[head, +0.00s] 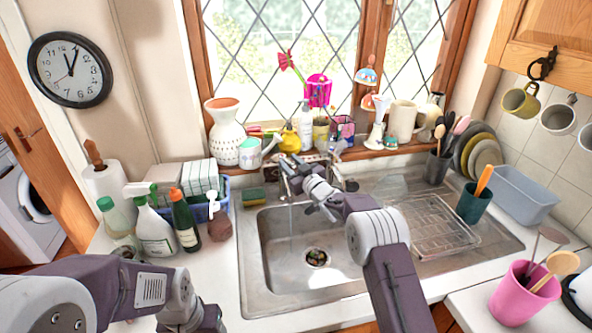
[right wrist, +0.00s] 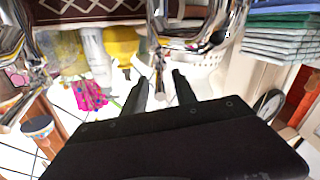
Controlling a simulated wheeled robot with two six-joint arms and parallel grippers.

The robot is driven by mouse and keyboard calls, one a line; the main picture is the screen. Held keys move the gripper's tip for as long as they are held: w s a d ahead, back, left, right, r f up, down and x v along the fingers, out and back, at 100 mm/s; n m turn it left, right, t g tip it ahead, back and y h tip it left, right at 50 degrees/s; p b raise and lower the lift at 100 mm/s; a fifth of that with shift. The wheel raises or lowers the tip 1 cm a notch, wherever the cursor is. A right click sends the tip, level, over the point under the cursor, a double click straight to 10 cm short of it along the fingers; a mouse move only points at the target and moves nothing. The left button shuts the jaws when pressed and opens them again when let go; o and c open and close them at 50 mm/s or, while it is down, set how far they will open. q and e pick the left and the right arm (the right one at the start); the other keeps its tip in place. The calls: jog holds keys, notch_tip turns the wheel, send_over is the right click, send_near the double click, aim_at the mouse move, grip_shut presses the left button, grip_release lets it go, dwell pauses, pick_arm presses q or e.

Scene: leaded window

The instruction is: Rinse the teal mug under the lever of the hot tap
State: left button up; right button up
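The chrome tap (head: 292,170) stands behind the sink, with levers on its body. My right gripper (head: 320,211) is in front of the tap, over the sink's back edge. In the right wrist view its two fingers (right wrist: 162,88) are apart, and a chrome tap part (right wrist: 159,78) shows between or just beyond them; contact cannot be told. I see no plain teal mug for certain.
The sink basin (head: 275,262) looks empty apart from its drain. A wire rack (head: 432,225) lies on the drainer. Bottles (head: 153,225) stand left of the sink. A vase (head: 226,143) and other items line the sill. A pink pot (head: 515,300) is at the right front.

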jog(key=b+v, duration=0.1)
jog(key=v, duration=0.6)
jog(key=shift+s+d, duration=0.2)
jog(key=shift+s, duration=0.1)
jog(key=shift+f, duration=0.1)
dwell(0.6)
jog(key=o, duration=0.7)
